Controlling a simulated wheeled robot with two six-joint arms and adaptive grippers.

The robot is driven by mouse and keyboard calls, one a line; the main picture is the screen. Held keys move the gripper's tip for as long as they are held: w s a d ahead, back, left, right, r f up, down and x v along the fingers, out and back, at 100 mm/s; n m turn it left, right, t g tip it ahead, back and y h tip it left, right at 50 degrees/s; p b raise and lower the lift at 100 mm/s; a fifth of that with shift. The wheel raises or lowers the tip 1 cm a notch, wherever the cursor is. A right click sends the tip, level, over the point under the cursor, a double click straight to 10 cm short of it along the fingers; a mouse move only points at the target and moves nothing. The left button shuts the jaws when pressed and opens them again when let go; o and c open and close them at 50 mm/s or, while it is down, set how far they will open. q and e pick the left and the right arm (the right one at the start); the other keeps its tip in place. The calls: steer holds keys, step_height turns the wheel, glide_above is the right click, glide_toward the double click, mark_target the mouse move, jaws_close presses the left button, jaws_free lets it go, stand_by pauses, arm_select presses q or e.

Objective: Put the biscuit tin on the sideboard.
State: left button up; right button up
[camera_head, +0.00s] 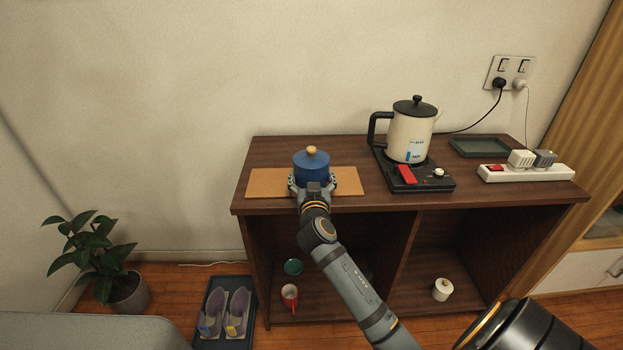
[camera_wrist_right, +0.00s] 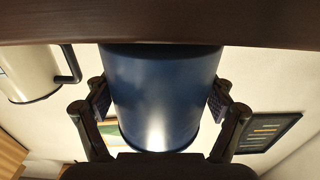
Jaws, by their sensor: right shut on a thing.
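The biscuit tin (camera_head: 311,168) is a blue cylinder with a lid and a pale wooden knob. It is upright over the cork mat (camera_head: 265,182) at the left of the dark wooden sideboard (camera_head: 480,205). My right gripper (camera_head: 318,181) is shut on the tin, with one finger on each side. In the right wrist view the blue tin (camera_wrist_right: 160,80) fills the space between the fingers, and the sideboard's edge (camera_wrist_right: 160,25) hides its lower end. I cannot tell whether its base touches the mat. My left gripper is not in view.
A cream kettle (camera_head: 410,138) stands on a black hot plate (camera_head: 430,181) to the right. The sideboard top between the mat and hot plate is narrow.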

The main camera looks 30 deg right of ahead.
steer(key=shift+f, duration=0.15)
steer(key=o, duration=1.5)
